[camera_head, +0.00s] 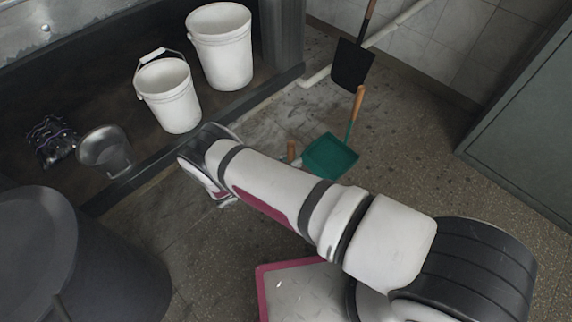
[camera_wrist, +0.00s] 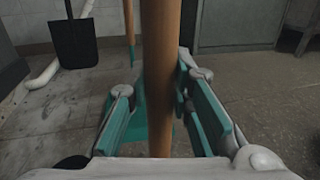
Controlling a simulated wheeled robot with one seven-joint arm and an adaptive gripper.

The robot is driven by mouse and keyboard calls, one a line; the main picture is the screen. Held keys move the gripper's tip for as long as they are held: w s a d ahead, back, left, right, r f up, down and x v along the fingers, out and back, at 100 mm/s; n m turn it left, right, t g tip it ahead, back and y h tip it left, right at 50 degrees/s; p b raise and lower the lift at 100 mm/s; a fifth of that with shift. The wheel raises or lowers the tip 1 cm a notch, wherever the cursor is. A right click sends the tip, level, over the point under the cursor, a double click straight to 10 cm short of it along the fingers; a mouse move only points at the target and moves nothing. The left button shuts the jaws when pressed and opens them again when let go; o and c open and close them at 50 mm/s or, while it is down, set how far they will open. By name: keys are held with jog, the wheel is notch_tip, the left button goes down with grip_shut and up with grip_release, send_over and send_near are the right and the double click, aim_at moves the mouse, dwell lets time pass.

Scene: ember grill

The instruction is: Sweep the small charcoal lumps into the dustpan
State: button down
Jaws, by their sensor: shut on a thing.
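My gripper (camera_wrist: 160,95) is shut on an upright wooden handle (camera_wrist: 161,50), which runs through the middle of the wrist view. The top of this handle (camera_head: 291,150) shows just beyond my forearm in the head view; its lower end is hidden. The green dustpan (camera_head: 330,158) lies on the floor beyond my arm, its wooden-tipped handle (camera_head: 357,103) standing up. In the wrist view the dustpan (camera_wrist: 138,100) is partly hidden behind the held handle and fingers. Small dark specks on the floor (camera_head: 275,128) may be charcoal lumps; they are too small to tell.
A black shovel (camera_head: 352,66) leans by the tiled wall and a pale pipe (camera_head: 398,20). A grey cabinet (camera_head: 525,120) bounds the right; floor between is open.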

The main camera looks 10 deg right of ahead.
jog(key=shift+w+a+r+x, duration=0.35)
jog(key=shift+w+x, duration=0.8)
jog(key=shift+x, duration=4.35)
jog(key=shift+w+a+r+x, duration=0.15)
jog(key=shift+w+a+x, duration=0.75)
jog(key=shift+x, duration=4.6)
notch_tip(320, 180, up, 7)
jog(key=p, duration=0.4)
jog(key=shift+w+d+f, duration=0.2)
jog(key=shift+w+d, duration=0.15)
jog(key=shift+d, duration=0.05)
